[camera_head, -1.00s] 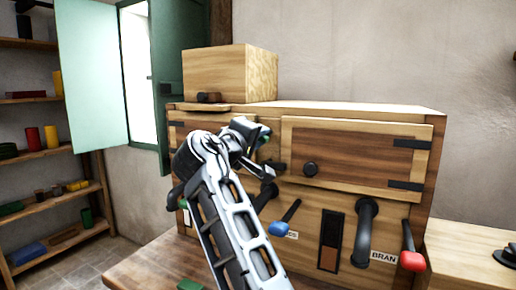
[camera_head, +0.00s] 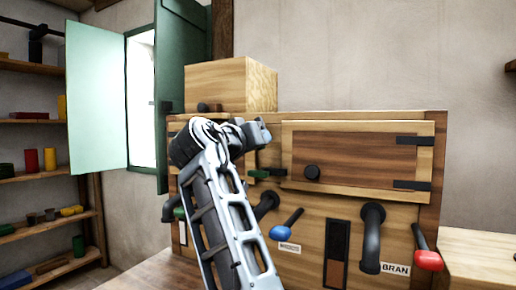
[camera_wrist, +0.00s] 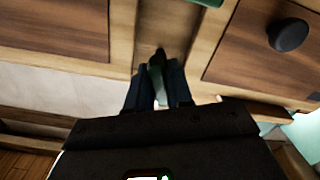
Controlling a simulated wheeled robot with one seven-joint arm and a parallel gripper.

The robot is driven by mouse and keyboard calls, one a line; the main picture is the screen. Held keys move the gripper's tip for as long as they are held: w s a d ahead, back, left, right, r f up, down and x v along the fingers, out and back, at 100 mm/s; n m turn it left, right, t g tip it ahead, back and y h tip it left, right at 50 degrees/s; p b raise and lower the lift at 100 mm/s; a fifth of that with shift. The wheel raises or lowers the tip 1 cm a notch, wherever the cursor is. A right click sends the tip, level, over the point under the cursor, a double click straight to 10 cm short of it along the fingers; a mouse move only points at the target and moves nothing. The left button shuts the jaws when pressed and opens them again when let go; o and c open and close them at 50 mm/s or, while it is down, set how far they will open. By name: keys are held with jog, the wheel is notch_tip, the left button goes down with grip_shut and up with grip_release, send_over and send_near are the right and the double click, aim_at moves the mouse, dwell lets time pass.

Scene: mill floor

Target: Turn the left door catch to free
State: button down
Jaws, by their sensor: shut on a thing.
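My gripper (camera_head: 258,134) is at the wooden cabinet front, just left of the right door (camera_head: 350,158). In the wrist view its two dark fingers (camera_wrist: 158,88) point at the post between two door panels. They are shut on the catch (camera_wrist: 159,57), a small dark piece with some green between the fingers; how far it is turned cannot be told. The left door (camera_wrist: 270,65) with its black knob (camera_wrist: 288,34) shows at the right in the wrist view; in the head view my arm mostly hides it. A second dark catch with a green end (camera_head: 259,174) lies below the gripper.
Below the doors are a blue-tipped lever (camera_head: 287,223), a black spout (camera_head: 370,235) and a red-tipped lever (camera_head: 427,250). A wooden box (camera_head: 230,84) stands on top. A green shutter (camera_head: 97,95) and shelves are left.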

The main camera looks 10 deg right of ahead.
jog(key=shift+f+m, duration=0.1)
jog(key=shift+m, duration=0.3)
jog(key=c, duration=1.1)
grip_release()
jog(key=v, duration=0.8)
jog(key=shift+b, duration=0.3)
